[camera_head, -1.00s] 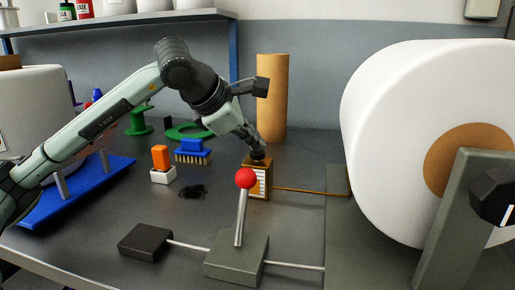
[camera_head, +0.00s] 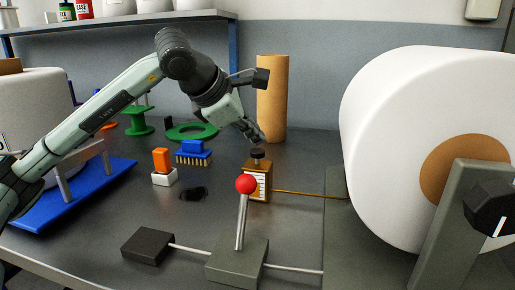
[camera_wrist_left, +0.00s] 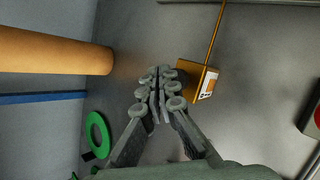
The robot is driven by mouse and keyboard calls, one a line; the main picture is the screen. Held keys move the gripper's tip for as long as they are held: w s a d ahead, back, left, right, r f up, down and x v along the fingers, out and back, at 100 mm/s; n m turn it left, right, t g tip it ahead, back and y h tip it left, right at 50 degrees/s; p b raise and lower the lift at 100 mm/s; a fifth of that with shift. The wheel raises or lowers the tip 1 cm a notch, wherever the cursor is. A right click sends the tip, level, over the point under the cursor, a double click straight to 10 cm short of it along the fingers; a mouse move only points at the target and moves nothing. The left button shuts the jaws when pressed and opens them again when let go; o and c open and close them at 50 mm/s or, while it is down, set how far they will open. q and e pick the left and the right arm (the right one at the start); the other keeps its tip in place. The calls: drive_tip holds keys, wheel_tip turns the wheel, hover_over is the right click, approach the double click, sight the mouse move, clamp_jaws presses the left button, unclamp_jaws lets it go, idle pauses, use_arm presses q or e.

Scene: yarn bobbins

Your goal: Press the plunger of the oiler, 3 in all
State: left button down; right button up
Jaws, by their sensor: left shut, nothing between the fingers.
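The oiler (camera_head: 258,185) is a small brass-coloured box with a pale label, standing upright on the bench behind the red-knobbed lever. Its dark plunger cap (camera_head: 258,153) shows on top. My left gripper (camera_head: 257,138) is shut and empty, its fingertips a little above the cap with a small gap. In the left wrist view the shut fingers (camera_wrist_left: 160,75) point down beside the oiler (camera_wrist_left: 208,84), and they partly hide its near side and the cap. My right gripper is in neither view.
The lever's red knob (camera_head: 246,184) stands in front of the oiler. A thin orange tube (camera_head: 305,193) runs right from it. A cardboard tube (camera_head: 272,100) stands behind. A big white roll (camera_head: 400,150) is at right. A blue brush (camera_head: 193,148) and green ring (camera_head: 192,132) lie left.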

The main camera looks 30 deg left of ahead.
sight(255, 151)
use_arm(q)
drive_tip(key=shift+r, duration=0.1)
wheel_tip(255, 151, up, 5)
drive_tip(key=p, duration=0.4)
idle(0.8)
